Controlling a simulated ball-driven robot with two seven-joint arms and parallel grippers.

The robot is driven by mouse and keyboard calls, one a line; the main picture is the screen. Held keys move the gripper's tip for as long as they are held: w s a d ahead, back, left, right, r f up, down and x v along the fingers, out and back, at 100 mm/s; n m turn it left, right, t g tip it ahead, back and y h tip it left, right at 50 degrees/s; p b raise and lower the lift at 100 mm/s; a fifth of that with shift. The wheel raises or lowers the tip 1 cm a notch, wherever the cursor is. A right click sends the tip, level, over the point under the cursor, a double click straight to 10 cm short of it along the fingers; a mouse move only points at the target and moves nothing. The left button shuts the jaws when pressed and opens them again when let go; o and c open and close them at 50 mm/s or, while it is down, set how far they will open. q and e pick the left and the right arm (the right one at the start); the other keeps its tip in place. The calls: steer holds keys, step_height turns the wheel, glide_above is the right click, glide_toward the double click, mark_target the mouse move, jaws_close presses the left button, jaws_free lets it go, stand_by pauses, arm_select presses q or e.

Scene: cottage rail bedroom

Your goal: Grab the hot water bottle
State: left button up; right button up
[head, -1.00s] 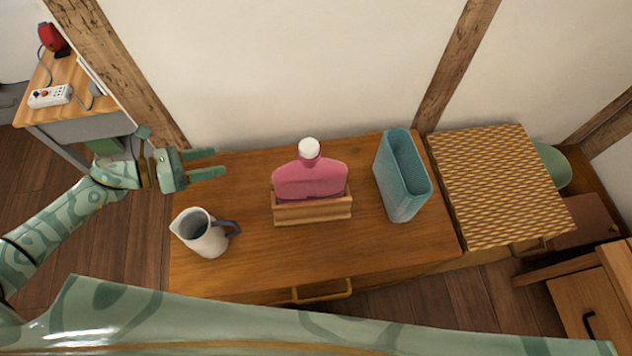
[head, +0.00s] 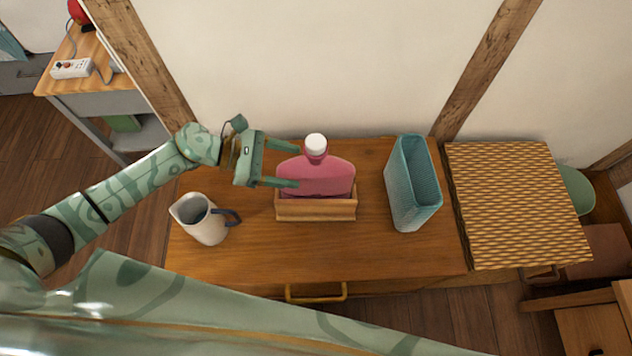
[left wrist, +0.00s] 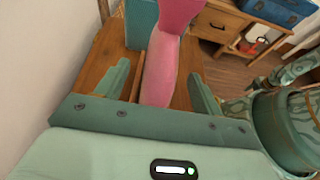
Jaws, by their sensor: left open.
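The pink hot water bottle (head: 325,177) with a white cap stands upright in a low wooden holder (head: 316,210) on the wooden dresser top. My left gripper (head: 284,166) is open at the bottle's left side, its fingertips close to the bottle's left edge. In the left wrist view the bottle (left wrist: 162,68) lies between the two spread fingers of the gripper (left wrist: 161,86). Whether the fingers touch it I cannot tell. My right gripper is not in view.
A white jug (head: 201,219) with a dark handle stands left of the holder. A teal open container (head: 413,185) stands to the right, beside a woven-topped box (head: 515,200). The wall is close behind. The dresser's front middle is clear.

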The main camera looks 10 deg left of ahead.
mark_target(304, 167)
arm_select(q)
steer(key=x, duration=0.4)
steer(key=shift+r, duration=0.1)
steer(key=shift+c, duration=0.3)
steer(key=shift+r, duration=0.1)
jaws_close()
steer(key=shift+r, duration=0.1)
